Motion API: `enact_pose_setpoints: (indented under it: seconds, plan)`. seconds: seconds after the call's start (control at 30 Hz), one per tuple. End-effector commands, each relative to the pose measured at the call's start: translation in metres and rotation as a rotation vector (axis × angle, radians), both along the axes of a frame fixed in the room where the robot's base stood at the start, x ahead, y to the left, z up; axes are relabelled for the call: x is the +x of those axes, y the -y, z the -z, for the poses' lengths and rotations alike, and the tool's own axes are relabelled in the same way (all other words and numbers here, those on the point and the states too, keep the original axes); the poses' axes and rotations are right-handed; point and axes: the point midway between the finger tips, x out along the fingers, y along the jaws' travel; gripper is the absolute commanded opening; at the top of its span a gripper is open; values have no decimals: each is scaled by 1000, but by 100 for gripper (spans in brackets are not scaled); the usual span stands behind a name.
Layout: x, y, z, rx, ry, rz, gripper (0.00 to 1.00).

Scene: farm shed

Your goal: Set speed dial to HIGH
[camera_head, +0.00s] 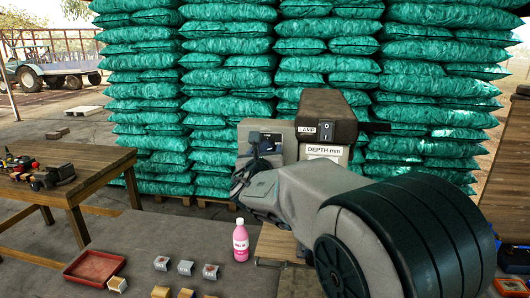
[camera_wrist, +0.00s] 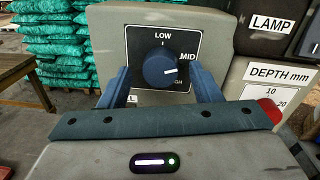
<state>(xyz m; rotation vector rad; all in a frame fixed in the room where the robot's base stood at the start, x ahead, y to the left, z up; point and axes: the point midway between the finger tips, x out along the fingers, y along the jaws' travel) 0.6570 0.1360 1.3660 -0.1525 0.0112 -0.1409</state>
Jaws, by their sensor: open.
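The speed dial (camera_wrist: 158,72) is a dark blue round knob on a black plate (camera_wrist: 137,47) on a grey housing (camera_wrist: 105,30), labelled LOW at the top and MID at the upper right. A partly hidden label at the lower right ends in what looks like "GH". The knob's white mark points right, between MID and that lower label. My gripper (camera_wrist: 163,78) is open, with one finger on each side of the knob; I cannot tell whether they touch it. In the head view my gripper (camera_head: 259,158) is in front of the grey housing (camera_head: 284,128), and the knob is hidden.
A brown LAMP box (camera_head: 340,108) with a switch and a DEPTH mm panel (camera_head: 325,151) stand right of the dial. A pink bottle (camera_head: 240,243), a red tray (camera_head: 93,267) and several small blocks (camera_head: 185,267) are on the bench. Stacked green sacks (camera_head: 230,80) stand behind.

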Motion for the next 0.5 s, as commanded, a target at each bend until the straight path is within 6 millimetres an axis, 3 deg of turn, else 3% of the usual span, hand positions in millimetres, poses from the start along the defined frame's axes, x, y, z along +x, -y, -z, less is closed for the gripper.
enact_pose_setpoints:
  seconds: [0.1, 0.27, 0.5]
  plan:
    - [0, 0, 0, 0, 0, 0, 58]
    - [0, 0, 0, 0, 0, 0, 13]
    - [0, 0, 1, 8, 2, 0, 13]
